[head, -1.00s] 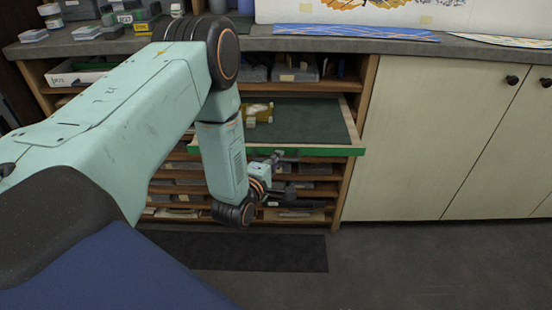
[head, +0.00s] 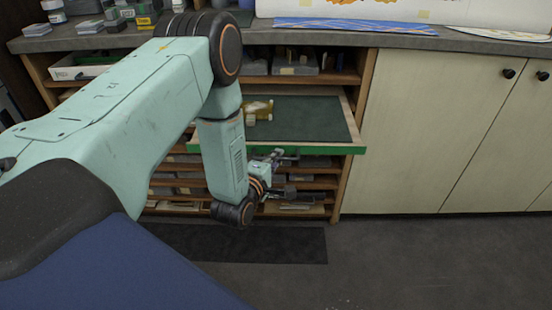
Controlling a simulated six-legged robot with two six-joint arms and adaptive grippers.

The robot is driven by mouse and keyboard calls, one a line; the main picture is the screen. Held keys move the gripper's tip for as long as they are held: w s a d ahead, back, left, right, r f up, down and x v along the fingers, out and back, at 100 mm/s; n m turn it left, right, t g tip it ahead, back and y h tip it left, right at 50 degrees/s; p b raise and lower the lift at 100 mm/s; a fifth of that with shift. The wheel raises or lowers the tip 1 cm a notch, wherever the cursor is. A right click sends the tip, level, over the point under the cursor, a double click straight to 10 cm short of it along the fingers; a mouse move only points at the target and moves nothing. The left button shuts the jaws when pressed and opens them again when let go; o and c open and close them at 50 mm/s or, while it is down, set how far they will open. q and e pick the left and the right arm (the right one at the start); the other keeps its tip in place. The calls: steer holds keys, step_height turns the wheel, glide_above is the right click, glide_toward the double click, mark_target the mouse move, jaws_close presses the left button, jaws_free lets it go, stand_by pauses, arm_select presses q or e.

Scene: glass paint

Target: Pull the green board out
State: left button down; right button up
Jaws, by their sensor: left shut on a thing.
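The green board (head: 335,150) is a flat pull-out panel with a bright green front edge and a dark green top, in the shelf unit below the counter. It sticks out of its slot, level, past the cabinet front. My left gripper (head: 287,157) is at the middle of its front edge, shut on the board; the fingertips are small and partly hidden against the edge. A yellowish piece and small pale blocks (head: 258,110) lie on the board's left part, partly behind my arm. My right gripper is not in view.
Shelves with several grey items (head: 300,190) lie below the board. The counter (head: 390,40) above holds boxes and patterned sheets. Closed cream cabinet doors (head: 420,140) stand at right. A dark mat (head: 270,243) lies on the otherwise clear floor.

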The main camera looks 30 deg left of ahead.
arm_select(q)
steer(key=c, duration=1.4)
jaws_free()
steer(key=v, duration=1.2)
